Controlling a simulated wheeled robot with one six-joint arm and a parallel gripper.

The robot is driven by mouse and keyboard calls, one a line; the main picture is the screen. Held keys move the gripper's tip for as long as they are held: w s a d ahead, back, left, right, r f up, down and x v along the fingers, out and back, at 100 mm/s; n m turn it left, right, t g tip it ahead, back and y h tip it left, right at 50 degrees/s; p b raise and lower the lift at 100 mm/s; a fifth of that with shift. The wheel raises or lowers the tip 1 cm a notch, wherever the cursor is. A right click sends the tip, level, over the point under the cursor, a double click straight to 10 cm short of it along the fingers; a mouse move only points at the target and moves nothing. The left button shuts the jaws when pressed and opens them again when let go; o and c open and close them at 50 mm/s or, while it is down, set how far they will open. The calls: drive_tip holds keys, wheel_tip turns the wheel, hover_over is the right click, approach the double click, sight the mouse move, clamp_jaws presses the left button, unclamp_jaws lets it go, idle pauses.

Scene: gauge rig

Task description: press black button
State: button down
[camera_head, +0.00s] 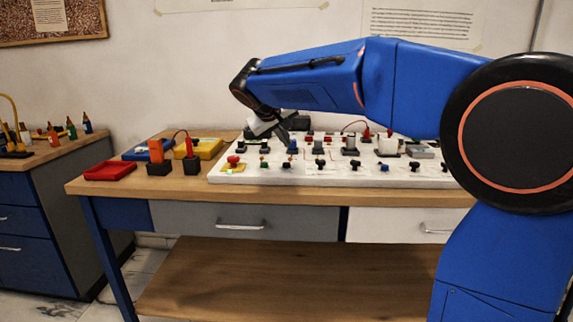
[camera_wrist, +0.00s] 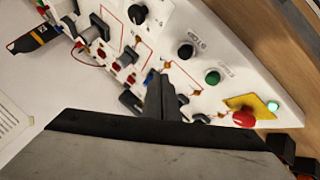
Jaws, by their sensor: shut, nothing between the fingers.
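A white control board (camera_head: 340,181) lies on the workbench and carries several buttons and switches. Two round black controls show in the wrist view, one (camera_wrist: 186,51) beside a green button (camera_wrist: 212,77) and one (camera_wrist: 137,14) near the top edge; I cannot tell which is the black button. Black controls also show along the board's front row in the head view, one of them here (camera_head: 319,163). My gripper (camera_head: 285,139) is shut and empty, pointing down over the left back part of the board. Its fingers (camera_wrist: 161,82) hide some small parts behind them. No contact with a black control shows.

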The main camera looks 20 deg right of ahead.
drive_tip(key=shift+f, duration=1.9)
drive_tip(key=shift+f, duration=0.2)
idle(0.6)
drive_tip(key=shift+f, duration=0.2)
drive_tip(key=shift+f, duration=0.5)
idle(0.8)
drive_tip(key=shift+r, duration=0.1)
idle(0.4)
drive_tip(key=shift+r, duration=0.8)
drive_tip(key=shift+r, duration=0.1)
drive_tip(key=shift+r, duration=2.45)
drive_tip(key=shift+s+d, duration=0.1)
